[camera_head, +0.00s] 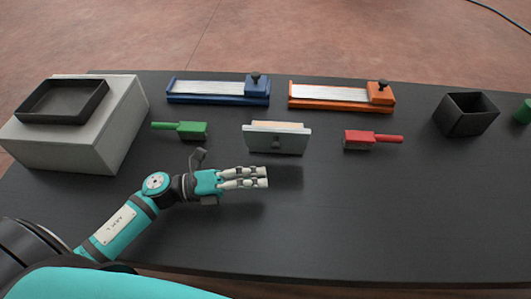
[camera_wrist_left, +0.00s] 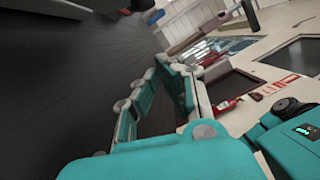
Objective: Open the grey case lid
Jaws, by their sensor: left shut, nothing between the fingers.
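A small light grey case (camera_head: 277,139) stands near the middle of the black table. Its front shows a pale panel with a dark knob or latch at the centre, and a beige strip shows along its top. I cannot tell how far its lid is raised. My left gripper (camera_head: 266,177) is just in front of the case, nearer to me, with its fingers together and pointing right. It looks apart from the case and holds nothing. In the left wrist view its teal finger links (camera_wrist_left: 165,90) show, but I cannot make out the case there. My right gripper is out of view.
A grey box (camera_head: 60,153) with a black tray (camera_head: 62,118) on it stands left. Green (camera_head: 192,131) and red (camera_head: 360,141) handled brushes flank the case. Blue (camera_head: 218,101) and orange (camera_head: 340,106) rail fixtures lie behind. A black bin (camera_head: 466,122) stands right. The front right table is clear.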

